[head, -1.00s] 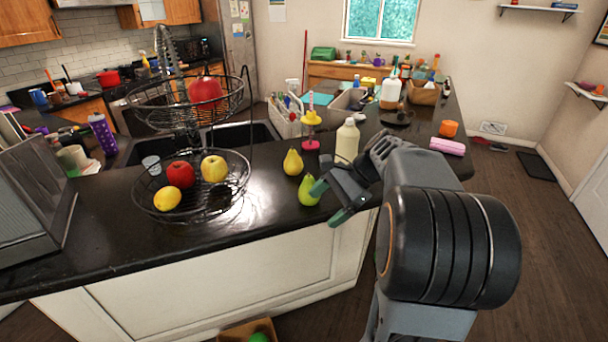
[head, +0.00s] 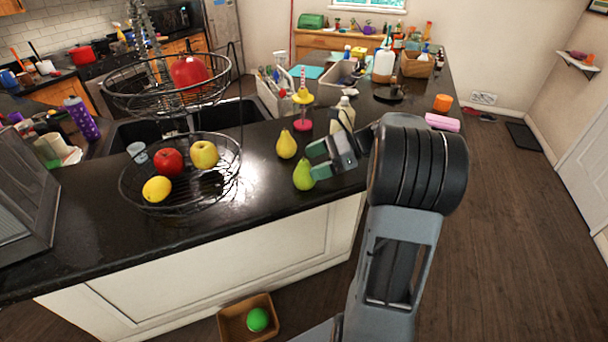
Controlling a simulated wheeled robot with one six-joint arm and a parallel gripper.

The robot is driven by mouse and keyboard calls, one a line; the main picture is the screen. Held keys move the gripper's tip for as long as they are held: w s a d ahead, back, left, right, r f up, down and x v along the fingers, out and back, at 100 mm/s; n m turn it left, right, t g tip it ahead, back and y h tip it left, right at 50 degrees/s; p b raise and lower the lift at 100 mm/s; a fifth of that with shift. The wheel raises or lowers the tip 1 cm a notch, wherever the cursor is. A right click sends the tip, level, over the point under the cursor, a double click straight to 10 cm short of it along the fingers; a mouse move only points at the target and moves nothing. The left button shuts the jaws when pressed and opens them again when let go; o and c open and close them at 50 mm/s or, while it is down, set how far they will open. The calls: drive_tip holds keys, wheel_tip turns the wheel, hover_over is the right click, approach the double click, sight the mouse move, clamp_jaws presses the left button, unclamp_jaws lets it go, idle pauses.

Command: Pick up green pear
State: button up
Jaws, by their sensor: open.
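The green pear (head: 303,175) stands on the black countertop near its front edge, just left of my gripper. My gripper (head: 319,160) is open, with its green-tipped fingers at the pear's right side and pointing left toward it. One finger overlaps the pear's right edge in the picture; I cannot tell whether it touches. The space between the fingers is partly hidden by the gripper body.
A yellow pear (head: 286,146) stands just behind the green one. A two-tier wire basket (head: 180,200) with fruit is to the left. A cream bottle (head: 343,116) stands behind my gripper. A box (head: 232,326) with a green ball sits on the floor.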

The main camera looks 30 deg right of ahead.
sight(298, 169)
drive_tip(key=shift+f+p+x, duration=0.15)
drive_tip(key=shift+p+x, duration=0.15)
drive_tip(key=shift+x, duration=1.05)
drive_tip(key=shift+f+p+x, duration=0.1)
drive_tip(key=shift+p+x, duration=0.2)
drive_tip(key=shift+x, duration=1)
drive_tip(key=shift+d, duration=0.1)
drive_tip(key=c, duration=1)
